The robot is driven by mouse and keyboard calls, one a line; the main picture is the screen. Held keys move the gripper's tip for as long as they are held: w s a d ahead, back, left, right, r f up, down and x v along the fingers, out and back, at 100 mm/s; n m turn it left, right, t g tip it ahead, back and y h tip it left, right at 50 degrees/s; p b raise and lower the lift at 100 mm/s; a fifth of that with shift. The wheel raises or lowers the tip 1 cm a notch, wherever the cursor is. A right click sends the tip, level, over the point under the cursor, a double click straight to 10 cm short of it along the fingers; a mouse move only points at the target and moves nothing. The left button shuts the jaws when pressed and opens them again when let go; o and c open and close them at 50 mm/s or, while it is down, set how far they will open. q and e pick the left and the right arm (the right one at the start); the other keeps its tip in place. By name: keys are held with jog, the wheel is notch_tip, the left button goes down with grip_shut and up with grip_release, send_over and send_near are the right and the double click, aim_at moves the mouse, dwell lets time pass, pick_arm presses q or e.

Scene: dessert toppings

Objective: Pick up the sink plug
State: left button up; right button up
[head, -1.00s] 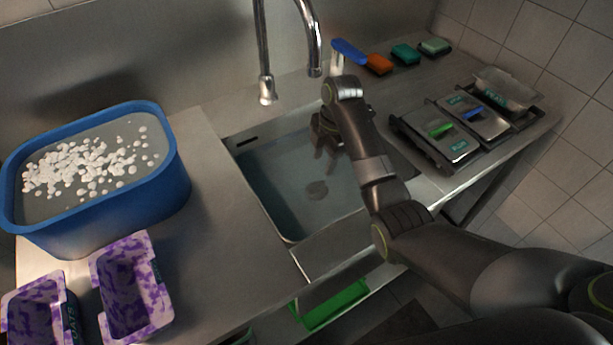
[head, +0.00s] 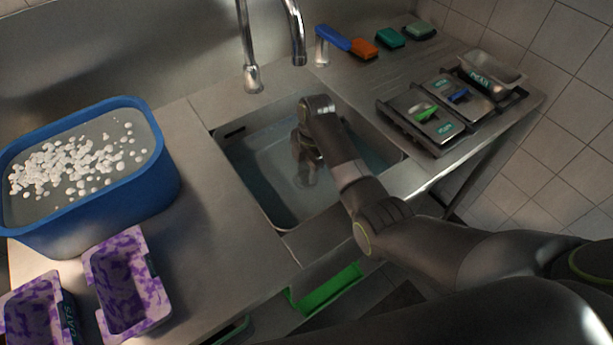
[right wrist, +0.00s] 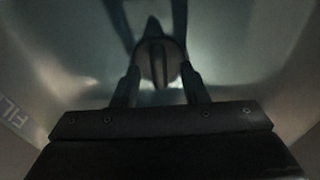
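The sink plug (right wrist: 158,62) shows in the right wrist view as a round disc with an upright grip in its middle, on the sink floor. My right gripper (right wrist: 160,80) is open, with one finger to each side of the plug's grip; a gap shows between fingers and grip. In the head view my right gripper (head: 306,178) reaches down into the sink (head: 262,192), which holds water. There the gripper hides most or all of the plug. My left gripper is not in view.
A chrome tap (head: 297,35) rises behind the sink. A blue tub (head: 120,208) with white pieces and purple-patterned containers (head: 125,285) stand left. The sink walls surround my gripper.

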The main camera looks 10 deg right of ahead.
grip_shut()
jog(key=shift+r, duration=0.1)
jog(key=shift+w+r, duration=0.1)
jog(key=shift+r, duration=0.45)
jog(key=d, duration=0.1)
jog(key=w+d+b, duration=0.1)
jog(key=d, duration=0.2)
jog(key=shift+w+f+b, duration=0.15)
jog(key=shift+w+b, duration=0.15)
jog(key=shift+b, duration=0.05)
notch_tip(320, 180, up, 14)
jog(key=p, duration=0.6)
jog(key=shift+a, duration=0.2)
